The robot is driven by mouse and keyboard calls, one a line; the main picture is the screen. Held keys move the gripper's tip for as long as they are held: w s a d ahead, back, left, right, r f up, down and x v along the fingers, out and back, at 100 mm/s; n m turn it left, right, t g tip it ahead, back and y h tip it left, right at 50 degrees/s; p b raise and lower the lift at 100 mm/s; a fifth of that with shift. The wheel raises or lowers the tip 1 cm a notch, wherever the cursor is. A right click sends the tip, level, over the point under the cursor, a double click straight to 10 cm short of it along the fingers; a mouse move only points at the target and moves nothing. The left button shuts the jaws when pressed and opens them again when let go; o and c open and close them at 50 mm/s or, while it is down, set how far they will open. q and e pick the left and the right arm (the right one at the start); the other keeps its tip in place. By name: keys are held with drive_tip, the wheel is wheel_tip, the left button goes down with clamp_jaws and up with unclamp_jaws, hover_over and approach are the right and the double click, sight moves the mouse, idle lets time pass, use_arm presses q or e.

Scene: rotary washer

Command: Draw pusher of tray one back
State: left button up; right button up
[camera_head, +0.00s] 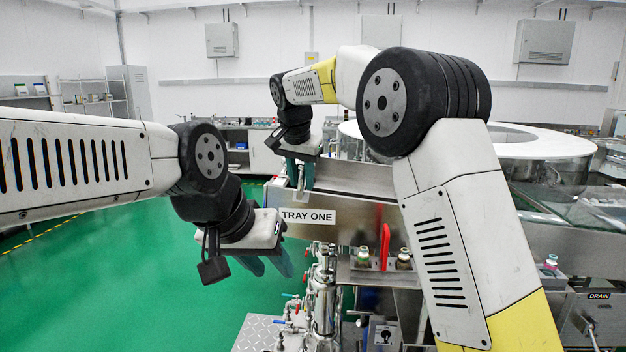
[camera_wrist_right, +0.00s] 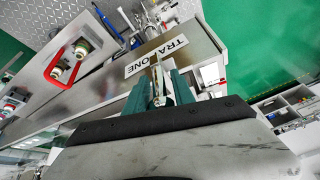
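The metal tray housing labelled TRAY ONE (camera_head: 307,216) stands in the middle of the head view; its label also shows in the right wrist view (camera_wrist_right: 157,56). My right gripper (camera_head: 300,182) is at the housing's top left end, fingers pointing down. A pale narrow piece, probably the pusher's handle (camera_wrist_right: 160,84), shows between its teal fingers in the right wrist view. I cannot tell whether the fingers press on it. The rest of the pusher is hidden. My left gripper (camera_head: 270,268) is open and empty, left of and below the label, over the green floor.
A round white-topped machine (camera_head: 520,140) is behind on the right. The green floor (camera_head: 120,290) at left is clear.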

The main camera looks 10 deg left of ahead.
sight(299, 166)
drive_tip(key=shift+o, duration=0.6)
drive_tip(key=shift+a+r, duration=0.1)
drive_tip(key=shift+a, duration=0.3)
drive_tip(key=shift+d, duration=0.1)
drive_tip(key=v, duration=0.7)
drive_tip(key=shift+s+r, duration=0.2)
drive_tip(key=shift+r, duration=0.15)
drive_tip(key=shift+d, duration=0.1)
